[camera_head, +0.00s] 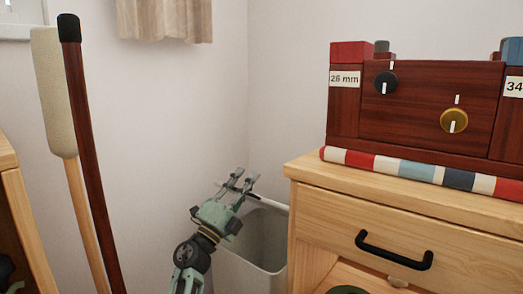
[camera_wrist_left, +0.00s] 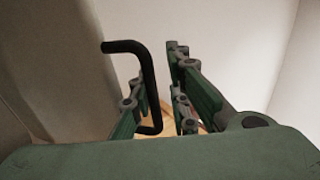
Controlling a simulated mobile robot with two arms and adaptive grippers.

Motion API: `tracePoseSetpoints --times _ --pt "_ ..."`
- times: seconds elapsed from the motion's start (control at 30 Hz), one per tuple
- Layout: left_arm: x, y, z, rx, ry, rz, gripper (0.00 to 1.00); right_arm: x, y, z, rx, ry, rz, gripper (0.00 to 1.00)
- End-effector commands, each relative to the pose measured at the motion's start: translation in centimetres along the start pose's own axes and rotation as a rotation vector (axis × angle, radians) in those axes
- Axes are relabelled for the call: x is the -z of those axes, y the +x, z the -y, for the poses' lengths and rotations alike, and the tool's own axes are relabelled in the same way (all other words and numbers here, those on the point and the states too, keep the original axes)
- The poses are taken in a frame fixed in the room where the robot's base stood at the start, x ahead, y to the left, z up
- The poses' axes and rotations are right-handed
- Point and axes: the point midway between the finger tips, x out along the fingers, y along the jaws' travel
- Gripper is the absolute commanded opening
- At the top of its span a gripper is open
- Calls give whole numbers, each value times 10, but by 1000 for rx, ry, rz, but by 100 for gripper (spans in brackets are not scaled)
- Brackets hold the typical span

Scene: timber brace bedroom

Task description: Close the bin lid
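The pale grey bin (camera_head: 236,268) stands on the floor in the corner, left of the wooden cabinet. Its top is uncovered and part of its inside shows. The lid is hard to make out behind my gripper; its position is unclear. My left gripper (camera_head: 244,180) is above the bin's rear left rim, fingers apart, pointing up and away. In the left wrist view, a black bent handle (camera_wrist_left: 149,80) runs beside and partly between the open fingers (camera_wrist_left: 158,85); contact cannot be told. A grey-brown surface fills that view's left side. My right gripper is not in view.
The wooden cabinet (camera_head: 310,180) with a black drawer handle (camera_head: 394,250) stands close on the bin's right. A dark red box with dials (camera_head: 420,110) sits on it. Two long padded or capped poles (camera_head: 85,140) stand at left. Bare wall lies behind the bin.

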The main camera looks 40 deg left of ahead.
Motion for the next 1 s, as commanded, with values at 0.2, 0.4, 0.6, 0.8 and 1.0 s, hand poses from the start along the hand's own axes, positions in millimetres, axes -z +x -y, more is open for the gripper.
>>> tracePoseSetpoints --times 0.2,0.4,0.6,0.8,1.0 --pt "0 33 17 -72 3 -3 15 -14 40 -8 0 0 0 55" --pt "0 52 19 -140 1 -3 15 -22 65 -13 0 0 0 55" --pt "0 64 17 -181 1 -2 15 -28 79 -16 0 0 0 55" --pt "0 66 14 -197 1 -2 15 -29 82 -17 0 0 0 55" --pt "0 66 14 -197 1 -2 15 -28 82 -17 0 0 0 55"
